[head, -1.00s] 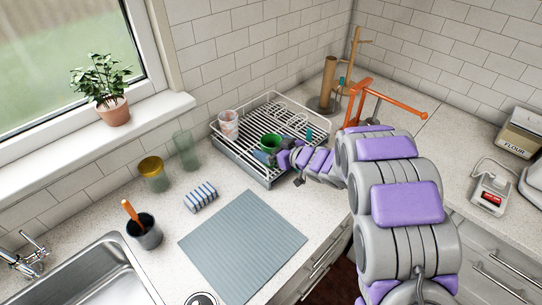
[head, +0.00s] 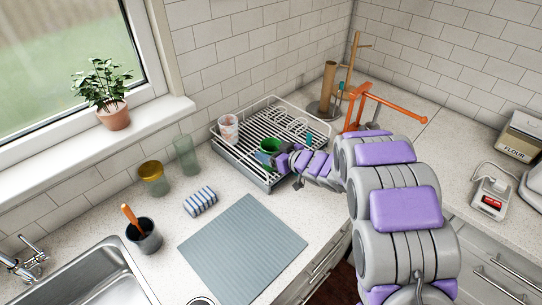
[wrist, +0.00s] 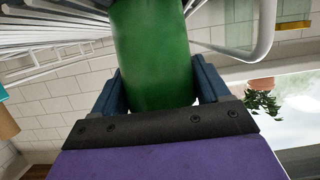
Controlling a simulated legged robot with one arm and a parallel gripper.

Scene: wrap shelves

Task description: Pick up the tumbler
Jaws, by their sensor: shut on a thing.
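The green tumbler (head: 269,146) is at the front right part of the white wire dish rack (head: 222,149). My gripper (head: 268,158) reaches it from the right. In the wrist view, the tumbler (wrist: 152,45) is a plain green cylinder between the two dark blue fingers of my gripper (wrist: 158,88), which is shut on it. The tumbler's upper end is outside the wrist view. In the head view the fingers hide part of its lower side, and I cannot tell whether it touches the rack.
A patterned cup (head: 228,128) stands at the rack's left. The grey mat (head: 243,248) is bare. An orange stand (head: 385,98) is behind my arm.

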